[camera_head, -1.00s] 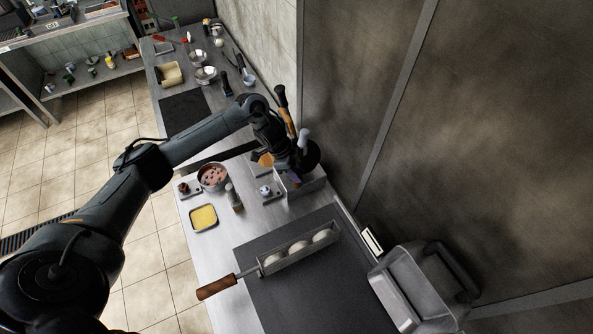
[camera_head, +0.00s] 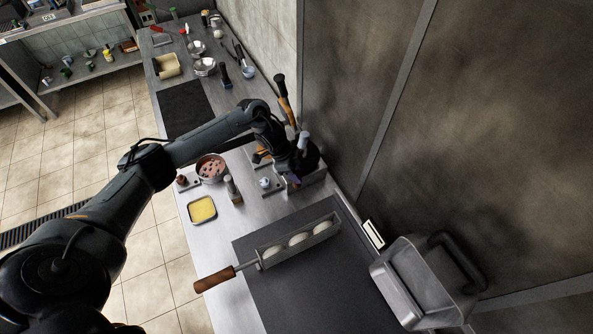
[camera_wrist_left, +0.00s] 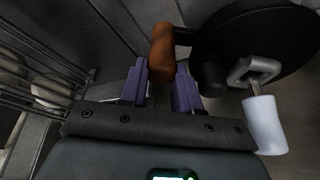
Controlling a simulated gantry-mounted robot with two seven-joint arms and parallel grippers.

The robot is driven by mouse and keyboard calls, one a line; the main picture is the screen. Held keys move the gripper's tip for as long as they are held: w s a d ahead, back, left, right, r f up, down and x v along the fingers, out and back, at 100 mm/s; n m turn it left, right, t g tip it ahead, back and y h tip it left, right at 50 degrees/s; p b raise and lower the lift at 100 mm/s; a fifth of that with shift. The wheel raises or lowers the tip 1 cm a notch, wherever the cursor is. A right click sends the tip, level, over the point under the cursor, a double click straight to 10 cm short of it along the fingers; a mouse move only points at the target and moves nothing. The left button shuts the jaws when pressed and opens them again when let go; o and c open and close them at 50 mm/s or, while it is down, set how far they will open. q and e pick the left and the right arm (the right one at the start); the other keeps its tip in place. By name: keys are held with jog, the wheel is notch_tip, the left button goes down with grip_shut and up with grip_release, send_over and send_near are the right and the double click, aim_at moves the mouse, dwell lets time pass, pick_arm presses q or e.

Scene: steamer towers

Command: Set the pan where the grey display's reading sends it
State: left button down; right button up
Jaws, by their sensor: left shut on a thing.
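My left gripper (camera_head: 292,180) is over the far part of the steel counter, beside the dark wall. In the left wrist view it (camera_wrist_left: 160,88) is shut on a brown handle (camera_wrist_left: 162,50). The handle appears to belong to a dark round pan (camera_wrist_left: 235,45), at the upper right there. In the head view the pan (camera_head: 312,158) is partly hidden behind the gripper. A white cylindrical grip on a metal bracket (camera_wrist_left: 265,125) shows close beside the pan. I cannot pick out the grey display or its reading. My right gripper is not in view.
A long brown-handled tray (camera_head: 272,258) of white buns lies on a dark mat (camera_head: 290,295). A metal bin (camera_head: 405,290) stands right. A bowl (camera_head: 211,168), a yellow-filled dish (camera_head: 202,209) and a bottle (camera_head: 232,190) are near the gripper. A dark mat (camera_head: 184,106) farther back is clear.

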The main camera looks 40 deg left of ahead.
pick_arm(q)
jog(key=shift+w+f, duration=0.15)
jog(key=shift+f, duration=0.25)
dwell(0.8)
jog(key=c, duration=1.1)
grip_release()
jog(key=shift+o, duration=0.2)
jog(key=shift+s+d+f, duration=0.1)
jog(key=shift+s, duration=0.15)
jog(key=shift+r+p, duration=0.2)
jog(key=shift+p, duration=0.15)
jog(key=a+r+p, duration=0.3)
jog(key=r+p, duration=0.2)
jog(key=r, duration=0.1)
jog(key=shift+s, duration=0.15)
dwell(1.6)
jog(key=shift+o, duration=0.3)
jog(key=shift+s+f, duration=0.1)
jog(key=shift+f, duration=0.05)
jog(key=o, duration=0.5)
